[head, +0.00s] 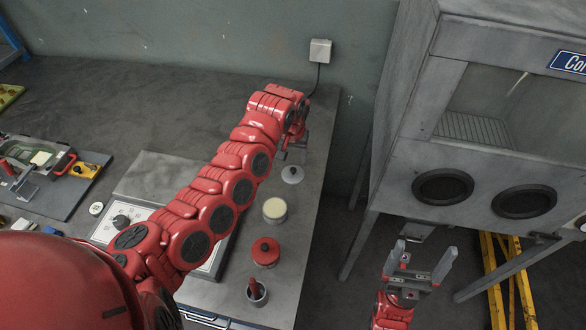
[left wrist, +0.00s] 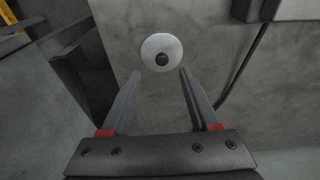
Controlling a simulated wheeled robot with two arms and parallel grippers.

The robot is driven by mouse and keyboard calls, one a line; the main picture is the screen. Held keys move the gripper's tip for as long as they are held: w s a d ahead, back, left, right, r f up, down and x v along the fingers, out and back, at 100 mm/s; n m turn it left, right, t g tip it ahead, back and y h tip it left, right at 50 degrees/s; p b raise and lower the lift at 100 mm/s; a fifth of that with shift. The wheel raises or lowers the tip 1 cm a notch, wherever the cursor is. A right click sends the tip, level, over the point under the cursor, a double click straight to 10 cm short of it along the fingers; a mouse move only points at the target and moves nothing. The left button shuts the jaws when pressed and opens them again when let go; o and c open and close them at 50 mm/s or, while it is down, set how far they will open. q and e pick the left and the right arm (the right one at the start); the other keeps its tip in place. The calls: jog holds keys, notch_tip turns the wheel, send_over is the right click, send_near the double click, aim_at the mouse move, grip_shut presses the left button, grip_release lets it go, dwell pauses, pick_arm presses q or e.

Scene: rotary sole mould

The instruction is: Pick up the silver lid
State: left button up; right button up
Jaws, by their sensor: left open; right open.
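The silver lid (head: 292,175) is a small round disc with a dark knob, lying on the grey table near its right edge. In the left wrist view, the lid (left wrist: 148,46) lies just beyond the fingertips, roughly centred between them. My left gripper (head: 291,150) is above and behind the lid in the head view, partly hidden by my arm. Its two fingers (left wrist: 160,74) are open with nothing between them. My right gripper (head: 423,262) is open and empty, off to the right of the table in front of the grey cabinet.
A cream-topped pot (head: 275,209), a red-lidded pot (head: 265,252) and a cup with a red handle (head: 257,293) stand in a row nearer than the lid. A grey cabinet (head: 480,165) stands right.

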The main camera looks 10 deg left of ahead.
aim_at(293, 169)
pick_arm(q)
jog(key=shift+f, duration=0.65)
jog(key=shift+w+f+p, duration=0.1)
jog(key=shift+f+p, duration=0.2)
jog(key=shift+p, duration=0.25)
jog(key=f, duration=0.1)
jog(key=f+p, duration=0.1)
jog(key=f, duration=0.1)
jog(key=shift+w+a+f+p, duration=0.15)
jog(key=shift+w+f+p, duration=0.05)
jog(key=shift+f+p, duration=0.1)
jog(key=shift+w+f, duration=0.15)
jog(key=shift+f, duration=0.35)
grip_shut()
